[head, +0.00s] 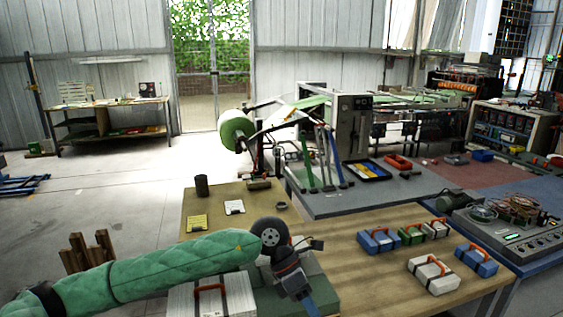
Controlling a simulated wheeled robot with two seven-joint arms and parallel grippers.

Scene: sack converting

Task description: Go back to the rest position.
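My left arm, in a green padded sleeve, comes in from the lower left and reaches over the near part of the wooden table (345,258). My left gripper (302,290) is at its end, past a round grey wrist joint, low over the table. Its fingertips are not clear, so I cannot tell whether it is open or shut. A blue piece shows just below it; I cannot tell whether it is held. My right gripper is not in view.
A white case with a red handle (212,306) lies beneath my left arm. Blue (378,241), green (411,236) and white (433,275) cases stand on the table's right. A dark can (202,187) and yellow pad (197,223) lie behind my arm. Open floor is left.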

